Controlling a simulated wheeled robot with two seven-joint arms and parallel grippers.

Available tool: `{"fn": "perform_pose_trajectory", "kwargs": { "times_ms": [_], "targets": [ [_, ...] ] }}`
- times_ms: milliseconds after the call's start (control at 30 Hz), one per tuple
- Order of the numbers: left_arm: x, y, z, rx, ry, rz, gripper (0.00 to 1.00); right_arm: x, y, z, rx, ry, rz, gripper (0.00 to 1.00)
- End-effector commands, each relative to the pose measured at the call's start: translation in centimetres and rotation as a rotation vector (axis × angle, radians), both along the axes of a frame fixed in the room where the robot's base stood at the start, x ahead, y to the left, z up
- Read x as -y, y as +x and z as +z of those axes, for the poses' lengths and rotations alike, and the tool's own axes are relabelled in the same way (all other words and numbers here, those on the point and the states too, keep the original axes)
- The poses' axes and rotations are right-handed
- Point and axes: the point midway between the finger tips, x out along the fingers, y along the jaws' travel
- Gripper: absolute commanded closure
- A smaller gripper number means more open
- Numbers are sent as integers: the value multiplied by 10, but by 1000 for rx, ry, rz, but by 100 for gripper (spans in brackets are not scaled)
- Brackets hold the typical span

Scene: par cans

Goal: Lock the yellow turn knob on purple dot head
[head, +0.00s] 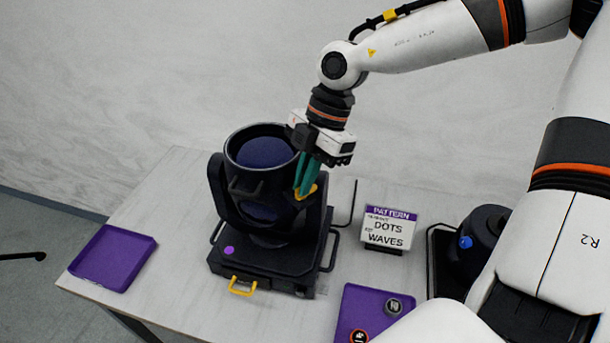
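The black par can head (262,208) with the purple dot (229,250) stands on the table in the head view, its round open end facing up. The yellow turn knob (311,194) is on the right side of its yoke. My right gripper (305,190) points down with its teal fingertips at the knob, hiding part of it. The fingers look close together, but I cannot tell whether they are closed on the knob. A yellow handle (242,287) shows at the front of the base. My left gripper is out of view.
A sign (388,230) reading DOTS and WAVES stands right of the head. A second dark head with a blue dot (465,242) is partly behind my arm. A purple tray (362,312) holds small round pieces; another purple tray (113,258) at left is empty.

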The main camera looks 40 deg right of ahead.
Motion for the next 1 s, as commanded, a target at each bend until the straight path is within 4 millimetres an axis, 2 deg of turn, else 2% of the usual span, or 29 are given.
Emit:
{"fn": "perform_pose_trajectory", "kwargs": {
  "times_ms": [267,467,1000],
  "targets": [
    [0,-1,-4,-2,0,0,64,0,1,-1,1,-1,23,100],
    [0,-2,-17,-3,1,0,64,0,1,-3,2,-2,112,100],
    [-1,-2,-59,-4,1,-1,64,-1,4,-3,1,-2,594,100]
  ]
}}
